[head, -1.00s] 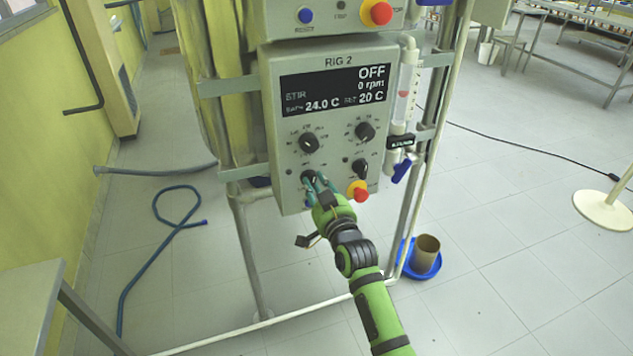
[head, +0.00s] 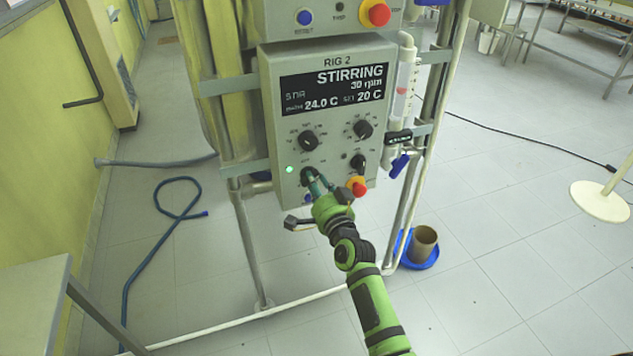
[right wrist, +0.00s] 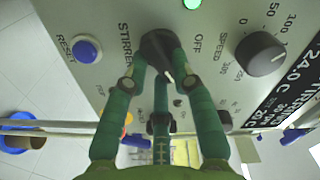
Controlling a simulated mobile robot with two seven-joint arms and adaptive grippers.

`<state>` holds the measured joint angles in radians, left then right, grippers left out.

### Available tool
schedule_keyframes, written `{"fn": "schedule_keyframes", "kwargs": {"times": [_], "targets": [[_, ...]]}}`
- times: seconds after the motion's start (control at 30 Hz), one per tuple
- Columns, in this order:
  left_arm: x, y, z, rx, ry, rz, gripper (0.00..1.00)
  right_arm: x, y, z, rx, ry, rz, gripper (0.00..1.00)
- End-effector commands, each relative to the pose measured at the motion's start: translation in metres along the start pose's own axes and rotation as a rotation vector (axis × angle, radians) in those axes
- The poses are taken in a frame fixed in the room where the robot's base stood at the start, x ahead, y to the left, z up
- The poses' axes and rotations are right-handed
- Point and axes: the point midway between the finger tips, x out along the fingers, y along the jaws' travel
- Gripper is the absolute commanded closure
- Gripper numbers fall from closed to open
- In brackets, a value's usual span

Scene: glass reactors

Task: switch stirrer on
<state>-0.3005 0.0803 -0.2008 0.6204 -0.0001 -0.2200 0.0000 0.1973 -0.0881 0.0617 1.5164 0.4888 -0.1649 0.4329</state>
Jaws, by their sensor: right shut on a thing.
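The RIG 2 control box (head: 320,65) hangs on the metal frame. Its display (head: 332,86) reads STIRRING, 30 rpm, 24.0 C and set 20 C. A green lamp (head: 289,169) is lit on its left side and also shows in the right wrist view (right wrist: 192,3). My right gripper (head: 312,180) is at the lower left knob. In the right wrist view, the green fingers are closed around the black stirrer knob (right wrist: 156,46), beside the labels STIRRER and OFF. The fingers partly hide the knob. My left gripper is not in view.
The speed knob (right wrist: 260,54) is beside the gripped knob, and a blue reset button (right wrist: 87,49) is on its other side. A red emergency button (head: 360,189) is close to my right fingers. A glass tube with a blue valve (head: 399,166) stands right of the box.

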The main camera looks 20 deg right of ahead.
Motion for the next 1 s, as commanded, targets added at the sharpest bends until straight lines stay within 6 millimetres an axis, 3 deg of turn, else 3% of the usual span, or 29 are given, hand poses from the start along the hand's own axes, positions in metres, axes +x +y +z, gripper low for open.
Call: {"fn": "schedule_keyframes", "kwargs": {"times": [0.63,0.67,0.7,1.0], "targets": [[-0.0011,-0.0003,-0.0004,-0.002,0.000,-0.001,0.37,0.0001,-0.0002,0.0004,0.052,0.000,-0.001,1.00],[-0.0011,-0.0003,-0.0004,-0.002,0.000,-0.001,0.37,0.0001,-0.0002,0.0004,0.052,0.000,-0.001,0.62],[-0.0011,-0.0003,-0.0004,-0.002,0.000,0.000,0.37,0.0001,-0.0002,0.0004,0.051,0.000,-0.001,0.50],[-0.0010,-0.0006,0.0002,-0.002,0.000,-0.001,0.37,-0.0001,-0.0001,0.0003,0.049,0.000,-0.001,0.50]]}}
